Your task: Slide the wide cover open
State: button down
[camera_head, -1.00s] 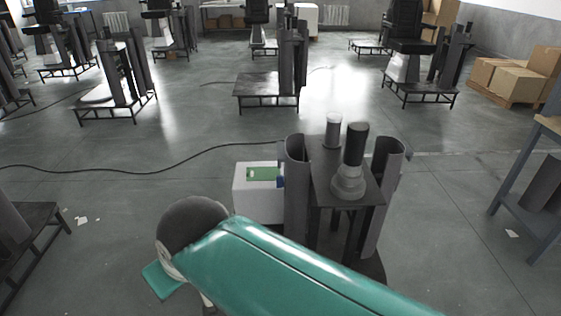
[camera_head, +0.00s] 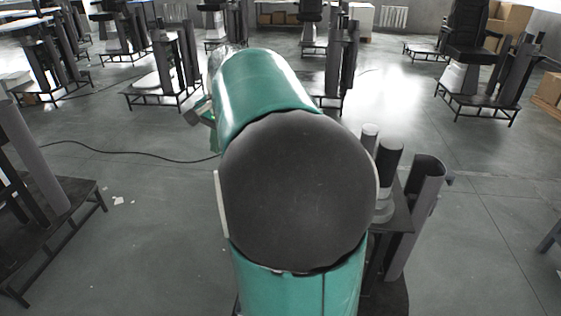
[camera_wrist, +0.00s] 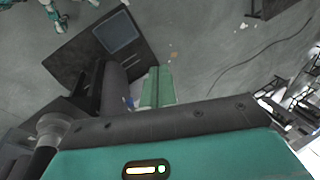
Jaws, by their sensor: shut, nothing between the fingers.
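The lift column (camera_head: 395,215) stands right of centre in the head view, partly behind my arm. A tall curved dark grey cover (camera_head: 416,215) is upright on its right side. The cover on its left side is hidden there. A curved dark grey panel (camera_wrist: 115,88) shows in the wrist view; I cannot tell which cover is the wide one. My gripper (camera_wrist: 160,122) shows as a dark bolted bar and teal housing across the wrist view's bottom. It is shut and empty, its fingertips unclear. The panel appears just past it, contact unclear.
A dark platform (camera_head: 60,225) with a grey post stands at the left. A black cable (camera_head: 110,150) crosses the floor. More columns and chairs (camera_head: 470,45) stand behind. Boxes (camera_head: 548,88) are at the right. Open floor (camera_head: 150,240) lies left of my arm.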

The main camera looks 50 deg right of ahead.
jog(key=s+d+f+m, duration=0.2)
jog(key=d+f+m, duration=0.2)
jog(key=d, duration=0.8)
jog(key=s+d+f+m, duration=0.1)
jog(key=d+f+m, duration=0.3)
jog(key=d, duration=0.9)
jog(key=s+d+f+m, duration=0.2)
jog(key=s+d+f, duration=0.1)
jog(key=s+d, duration=0.1)
jog(key=s+d+f+m, duration=0.2)
jog(key=s+d+f, duration=0.2)
jog(key=d, duration=0.2)
jog(key=s+d+f+m+g+y, duration=0.1)
jog(key=s+d+f+m, duration=0.2)
jog(key=s+d+f, duration=0.1)
jog(key=shift+d, duration=0.55)
jog(key=w+a+f, duration=0.3)
jog(key=w+f, duration=0.2)
jog(key=f, duration=0.4)
jog(key=shift+w+f, duration=0.15)
jog(key=shift+w, duration=0.1)
